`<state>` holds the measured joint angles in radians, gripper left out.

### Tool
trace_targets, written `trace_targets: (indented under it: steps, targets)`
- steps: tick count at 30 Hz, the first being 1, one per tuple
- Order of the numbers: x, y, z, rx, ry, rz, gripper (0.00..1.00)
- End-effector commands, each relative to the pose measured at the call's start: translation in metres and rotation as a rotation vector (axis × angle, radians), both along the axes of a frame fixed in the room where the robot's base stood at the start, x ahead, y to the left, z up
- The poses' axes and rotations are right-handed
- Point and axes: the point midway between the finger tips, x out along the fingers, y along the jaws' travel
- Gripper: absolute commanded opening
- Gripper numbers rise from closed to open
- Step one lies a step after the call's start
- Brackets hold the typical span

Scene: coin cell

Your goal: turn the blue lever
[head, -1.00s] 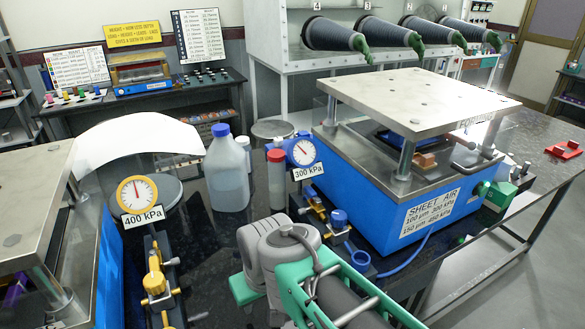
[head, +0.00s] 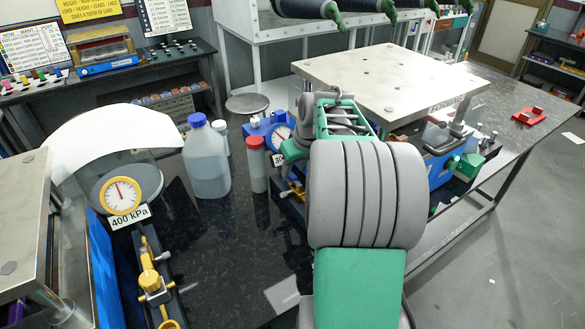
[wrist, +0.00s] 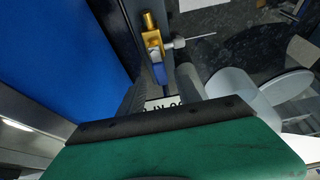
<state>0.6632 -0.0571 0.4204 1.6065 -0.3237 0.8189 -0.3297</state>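A small blue lever (wrist: 160,73) shows in the wrist view, just below a gold fitting (wrist: 151,38) with a silver rod to its right. My gripper (wrist: 160,84) has its two grey fingers apart, and the lever appears in the gap between them. I cannot tell whether either finger touches it. Part of a white label shows upside down between the fingers. In the head view my arm hides the gripper and the lever. The blue-bodied gauge (head: 283,138) shows beside my arm, its label partly covered.
A large blue panel (wrist: 60,60) fills the left of the wrist view. In the head view a capped bottle (head: 206,165) and a red-capped bottle (head: 257,165) stand left of my arm. A yellow gauge (head: 122,195) marked 400 kPa and the forming press top (head: 395,75) stand nearby.

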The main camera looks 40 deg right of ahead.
Motion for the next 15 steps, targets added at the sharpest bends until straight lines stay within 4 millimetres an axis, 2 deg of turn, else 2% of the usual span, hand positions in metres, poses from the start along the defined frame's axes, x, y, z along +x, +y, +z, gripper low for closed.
trace_targets:
  steps: [4,12,15]
  targets:
    - [0.007,0.000,-0.016,0.001,0.000,0.000,0.40]
    - [0.009,0.000,-0.020,-0.001,-0.002,0.000,0.40]
    - [0.009,0.000,-0.020,-0.001,-0.002,0.000,0.33]
